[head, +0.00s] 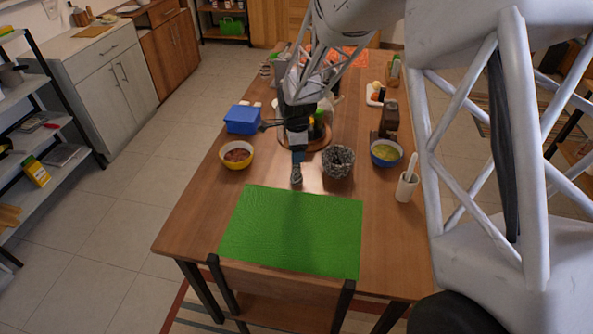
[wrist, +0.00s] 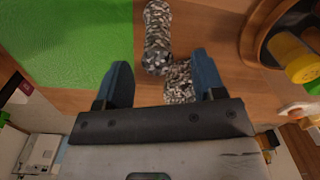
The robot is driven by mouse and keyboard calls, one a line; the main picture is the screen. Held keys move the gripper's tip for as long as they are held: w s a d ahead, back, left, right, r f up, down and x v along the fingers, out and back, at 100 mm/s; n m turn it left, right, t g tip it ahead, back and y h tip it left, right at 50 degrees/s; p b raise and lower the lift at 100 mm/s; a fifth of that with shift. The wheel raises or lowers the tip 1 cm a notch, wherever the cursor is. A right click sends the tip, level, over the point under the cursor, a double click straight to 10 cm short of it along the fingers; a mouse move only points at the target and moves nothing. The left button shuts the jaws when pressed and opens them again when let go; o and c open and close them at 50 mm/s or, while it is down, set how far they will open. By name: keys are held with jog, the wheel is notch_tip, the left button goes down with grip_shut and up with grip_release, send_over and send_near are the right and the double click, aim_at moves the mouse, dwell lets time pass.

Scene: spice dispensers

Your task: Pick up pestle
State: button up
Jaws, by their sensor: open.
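The pestle, a grey speckled stone piece (head: 296,175), shows just below my gripper (head: 298,158) in the head view, near the mat's far edge. In the wrist view a speckled rod (wrist: 157,35) with a rounded end lies on the table, beyond my fingertips. A second speckled piece (wrist: 180,80) shows between the two blue fingers of my gripper (wrist: 165,75), its lower part hidden by the gripper body. I cannot tell whether both are the pestle. My fingers are apart and no grip is visible. The speckled mortar bowl (head: 338,162) stands to the right.
The green mat (head: 290,230) covers the table's near part. A yellow bowl (head: 237,155) and blue box (head: 242,120) stand left; a blue bowl (head: 386,154), dark mill (head: 389,118) and white cup (head: 407,186) stand right. A round wooden tray (wrist: 256,35) holds a yellow-lidded jar (wrist: 293,58).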

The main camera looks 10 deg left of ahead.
jog(key=shift+s+f, duration=0.1)
jog(key=shift+f, duration=2.5)
jog(key=c, duration=1)
jog(key=shift+r, duration=0.15)
jog(key=shift+r, duration=0.45)
notch_tip(320, 180, up, 3)
jog(key=shift+s+f, duration=0.1)
jog(key=shift+f, duration=0.1)
jog(key=s+d, duration=0.2)
jog(key=s, duration=0.2)
jog(key=s+d, duration=0.2)
jog(key=s, duration=0.3)
jog(key=s+d+r, duration=0.1)
jog(key=s+d, duration=0.1)
jog(key=s, duration=0.3)
jog(key=shift+s+d+r, duration=0.1)
jog(key=shift+d, duration=0.3)
